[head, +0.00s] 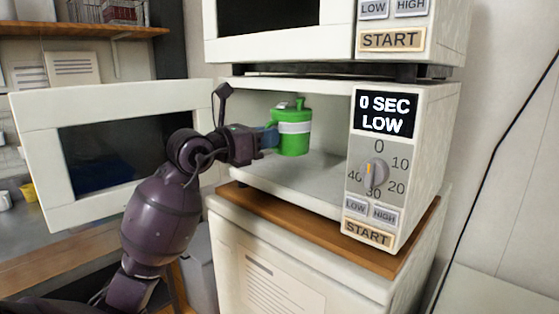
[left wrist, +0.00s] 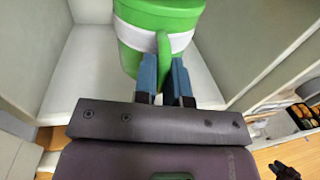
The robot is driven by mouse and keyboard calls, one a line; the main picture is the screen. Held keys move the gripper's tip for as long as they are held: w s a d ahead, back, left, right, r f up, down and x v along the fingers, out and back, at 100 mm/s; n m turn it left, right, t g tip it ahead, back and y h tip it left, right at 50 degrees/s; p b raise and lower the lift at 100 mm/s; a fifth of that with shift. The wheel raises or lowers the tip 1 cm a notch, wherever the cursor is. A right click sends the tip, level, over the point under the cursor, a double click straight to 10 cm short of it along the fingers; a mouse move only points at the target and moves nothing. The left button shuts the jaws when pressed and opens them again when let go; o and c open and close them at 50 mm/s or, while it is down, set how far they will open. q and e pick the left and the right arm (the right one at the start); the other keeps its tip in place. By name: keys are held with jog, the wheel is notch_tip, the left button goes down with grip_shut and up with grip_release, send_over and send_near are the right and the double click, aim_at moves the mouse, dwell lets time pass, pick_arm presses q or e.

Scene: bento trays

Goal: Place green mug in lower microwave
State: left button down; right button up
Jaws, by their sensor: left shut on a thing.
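The green mug (head: 294,143) has a white band and a green lid. It is upright inside the open lower microwave (head: 235,88), close to or on its floor; I cannot tell if it touches. My left gripper (head: 268,138) reaches in through the opening and is shut on the mug's handle. In the left wrist view the blue fingers (left wrist: 166,82) close around the handle of the mug (left wrist: 158,20). The lower microwave's door (head: 30,125) is swung wide open to the left. Its display reads 0 SEC LOW.
The upper microwave (head: 340,45) stands right above the lower one. The lower one rests on a wooden board (head: 320,232) over a white cabinet (head: 260,265). The cavity floor (head: 318,168) beside the mug is clear. A wooden shelf (head: 70,30) is at the upper left.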

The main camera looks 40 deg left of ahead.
aim_at(277, 151)
pick_arm(q)
jog(key=x, duration=0.3)
jog(key=shift+w+a+r, duration=0.15)
jog(key=shift+w+a, duration=0.05)
jog(key=shift+w, duration=0.25)
notch_tip(277, 151, down, 2)
jog(key=shift+f+p, duration=0.1)
jog(key=shift+p, duration=0.2)
jog(key=shift+f, duration=1.95)
jog(key=shift+w+f+p, duration=0.15)
jog(key=shift+f+p, duration=0.2)
jog(key=shift+f, duration=0.3)
jog(key=c, duration=1.3)
grip_release()
jog(key=shift+f, duration=0.1)
jog(key=shift+o, duration=0.6)
pick_arm(e)
jog(key=shift+s+d+r, duration=0.1)
jog(key=shift+s+r, duration=0.25)
jog(key=shift+s, duration=0.05)
